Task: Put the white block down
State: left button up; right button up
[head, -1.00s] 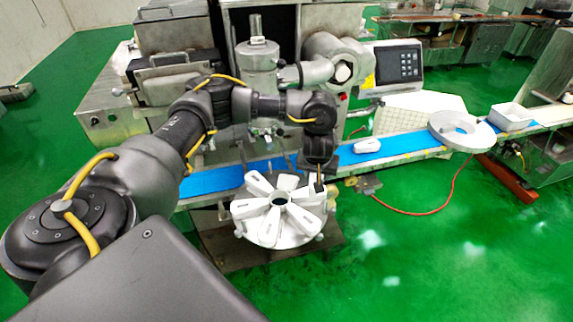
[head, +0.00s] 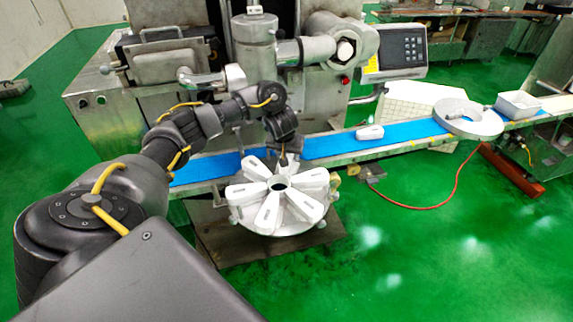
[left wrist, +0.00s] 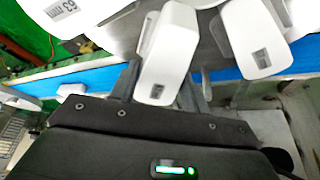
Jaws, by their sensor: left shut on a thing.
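My left gripper (head: 283,158) is at the back edge of a round tray (head: 284,226) bearing several white wedge-shaped blocks set like petals around a central hub. In the left wrist view the gripper (left wrist: 166,90) is shut on a white block (left wrist: 168,50), with one dark finger on each side of it. Neighbouring white blocks (left wrist: 250,40) lie close beside it in that view. The held block is hard to tell apart from the others in the head view, so I cannot tell whether it touches the tray. My right gripper is not in view.
A blue conveyor belt (head: 330,145) runs behind the tray. A single white block (head: 369,132) lies on it. The metal machine with a keypad (head: 402,50) rises behind. Green floor is clear at front right.

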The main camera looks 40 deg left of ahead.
pick_arm(q)
jog(key=shift+w+a+f+b, duration=0.1)
jog(key=shift+a+f+b, duration=0.05)
jog(key=shift+f+b, duration=0.65)
jog(key=shift+a+f+b, duration=0.1)
jog(key=shift+f+b, duration=0.35)
jog(key=shift+f, duration=0.6)
jog(key=shift+r, duration=0.1)
jog(key=shift+f, duration=0.3)
jog(key=o, duration=1.2)
jog(key=shift+s+d, duration=0.1)
jog(key=shift+s, duration=0.2)
jog(key=shift+f, duration=0.1)
